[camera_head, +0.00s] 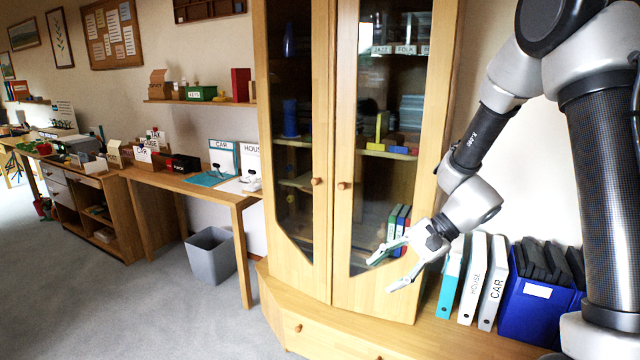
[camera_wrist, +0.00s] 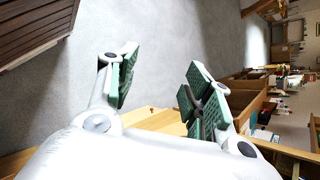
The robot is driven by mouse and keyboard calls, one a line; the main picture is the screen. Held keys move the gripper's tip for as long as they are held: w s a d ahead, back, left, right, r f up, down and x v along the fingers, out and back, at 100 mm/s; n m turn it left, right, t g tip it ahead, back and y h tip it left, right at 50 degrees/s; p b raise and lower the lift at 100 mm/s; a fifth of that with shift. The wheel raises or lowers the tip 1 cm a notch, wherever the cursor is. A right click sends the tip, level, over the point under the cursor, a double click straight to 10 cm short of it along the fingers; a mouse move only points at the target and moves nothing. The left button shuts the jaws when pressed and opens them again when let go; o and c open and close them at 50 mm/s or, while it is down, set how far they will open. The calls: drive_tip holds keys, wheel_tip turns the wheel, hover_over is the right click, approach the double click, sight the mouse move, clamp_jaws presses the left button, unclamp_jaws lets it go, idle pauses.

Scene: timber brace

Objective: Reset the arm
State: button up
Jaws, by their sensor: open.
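My gripper (camera_head: 386,272) is in front of the right door of the wooden cabinet (camera_head: 342,250) in the head view, near its lower part. Its two fingers are spread apart with nothing between them. In the wrist view my gripper (camera_wrist: 158,92) shows its green finger pads apart, with grey floor (camera_wrist: 165,40) beyond them. My arm comes down from the upper right and is bent. I cannot tell the exact gap between the fingers and the cabinet door.
White binders (camera_head: 473,280) and a blue bin (camera_head: 540,308) stand on the low ledge right of the cabinet, close to my arm. Both glass doors look shut. A desk (camera_head: 190,187) and a grey waste bin (camera_head: 211,256) stand at left. Floor (camera_head: 130,310) at front left is clear.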

drive_tip(key=s+d+r+n+t+h, duration=0.2)
drive_tip(key=s+d+r+n+h, duration=0.2)
drive_tip(key=s+d+r, duration=0.4)
drive_tip(key=s+d+r+n+t+h, duration=0.2)
drive_tip(key=s+d+r+n+h, duration=0.2)
drive_tip(key=s+d+r, duration=0.5)
drive_tip(key=shift+s+d+n+t+h, duration=0.4)
drive_tip(key=shift+d+h, duration=0.4)
drive_tip(key=shift+d, duration=1.35)
